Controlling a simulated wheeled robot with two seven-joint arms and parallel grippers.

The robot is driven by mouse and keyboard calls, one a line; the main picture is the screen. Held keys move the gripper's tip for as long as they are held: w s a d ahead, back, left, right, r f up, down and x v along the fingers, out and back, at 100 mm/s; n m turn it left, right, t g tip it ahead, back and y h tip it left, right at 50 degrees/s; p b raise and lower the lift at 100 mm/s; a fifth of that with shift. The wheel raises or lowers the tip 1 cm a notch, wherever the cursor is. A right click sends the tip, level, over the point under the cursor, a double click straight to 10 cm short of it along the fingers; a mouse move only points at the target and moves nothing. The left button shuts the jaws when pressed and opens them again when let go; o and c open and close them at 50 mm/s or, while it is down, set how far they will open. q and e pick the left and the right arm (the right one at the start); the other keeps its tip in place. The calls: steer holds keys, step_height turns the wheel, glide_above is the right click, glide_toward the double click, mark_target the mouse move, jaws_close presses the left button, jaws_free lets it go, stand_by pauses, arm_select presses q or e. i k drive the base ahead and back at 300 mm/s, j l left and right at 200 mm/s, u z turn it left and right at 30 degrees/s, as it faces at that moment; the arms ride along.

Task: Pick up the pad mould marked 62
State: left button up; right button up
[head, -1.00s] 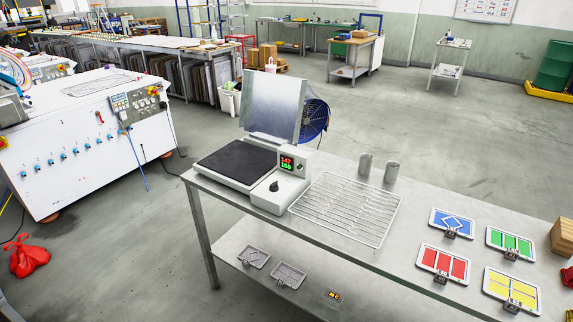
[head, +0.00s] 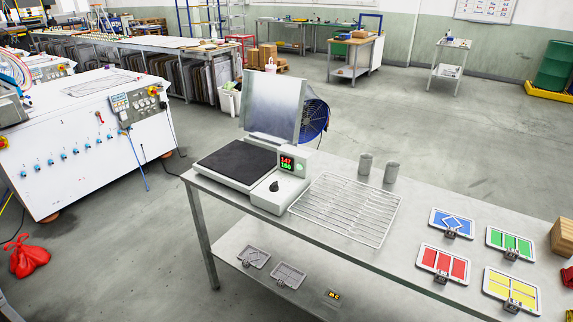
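Two grey moulds lie on the lower shelf of the steel table, a left one (head: 254,257) and a right one (head: 288,274). Each has a small dark tag or handle at its front edge. Any number on them is too small to read. A small dark plate with yellow characters (head: 333,296) sits to their right on the same shelf, and I cannot read it surely. Neither of my grippers shows in the head view.
On the tabletop stand a heat press (head: 282,192) with its lid up, a wire rack (head: 345,208), two grey cups (head: 378,168), and blue (head: 438,217), green (head: 526,246), red (head: 424,257) and yellow (head: 496,275) trays. A white machine (head: 70,150) stands left; floor between is open.

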mark_target(517, 295)
steer(key=z, duration=0.45)
steer(key=l+z, duration=0.1)
steer(key=z, duration=0.3)
steer(key=i+z, duration=0.1)
steer(key=z, duration=0.75)
steer(key=j+z, duration=0.35)
steer(key=j, duration=0.1)
